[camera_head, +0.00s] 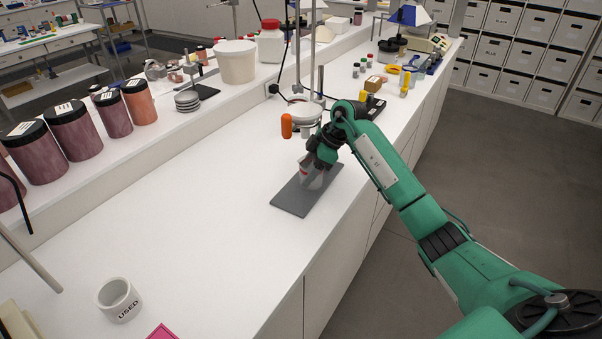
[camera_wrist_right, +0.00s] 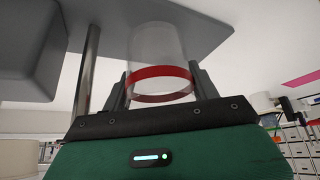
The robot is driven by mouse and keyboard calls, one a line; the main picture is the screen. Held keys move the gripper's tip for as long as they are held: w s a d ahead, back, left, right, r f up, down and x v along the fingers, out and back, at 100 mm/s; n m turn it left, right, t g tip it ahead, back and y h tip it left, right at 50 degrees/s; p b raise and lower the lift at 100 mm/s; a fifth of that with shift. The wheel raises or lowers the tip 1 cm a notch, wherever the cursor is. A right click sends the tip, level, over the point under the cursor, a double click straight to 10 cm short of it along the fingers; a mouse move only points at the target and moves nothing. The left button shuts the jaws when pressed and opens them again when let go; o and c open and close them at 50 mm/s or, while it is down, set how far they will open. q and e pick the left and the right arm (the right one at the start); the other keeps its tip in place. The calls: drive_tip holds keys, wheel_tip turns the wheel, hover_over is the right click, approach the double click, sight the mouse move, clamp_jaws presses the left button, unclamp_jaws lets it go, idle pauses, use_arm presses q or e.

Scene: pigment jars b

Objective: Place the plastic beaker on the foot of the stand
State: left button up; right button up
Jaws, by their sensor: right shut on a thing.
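The clear plastic beaker with a red band shows in the wrist view (camera_wrist_right: 158,50), between the fingers of my right gripper (camera_wrist_right: 160,85). In the head view the beaker (camera_head: 313,180) shows below my right gripper (camera_head: 312,164), partly hidden by it. My right gripper is shut on the beaker. The grey flat foot of the stand (camera_head: 291,203) lies on the bench under the beaker. It also shows in the wrist view (camera_wrist_right: 215,28). I cannot tell whether the beaker's base touches the foot. My left gripper is not in view.
A metal rod (camera_wrist_right: 88,65) stands close beside the beaker in the wrist view. Behind my gripper are an orange object (camera_head: 286,126) and a black-based device (camera_head: 370,108). Pigment jars (camera_head: 73,131) line the raised shelf. A white "USED" cup (camera_head: 119,300) stands front left. The middle bench is clear.

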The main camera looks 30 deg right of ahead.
drive_tip(key=shift+w+a+f, duration=0.25)
drive_tip(key=shift+a+f, duration=0.2)
drive_tip(key=shift+a, duration=0.05)
drive_tip(key=shift+w+a+f, duration=0.2)
drive_tip(key=shift+a+f, duration=0.2)
drive_tip(key=shift+a, duration=0.1)
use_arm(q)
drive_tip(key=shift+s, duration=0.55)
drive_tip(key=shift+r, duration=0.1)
use_arm(e)
drive_tip(key=shift+d+f, duration=0.1)
drive_tip(key=shift+f, duration=0.05)
drive_tip(key=o, duration=0.7)
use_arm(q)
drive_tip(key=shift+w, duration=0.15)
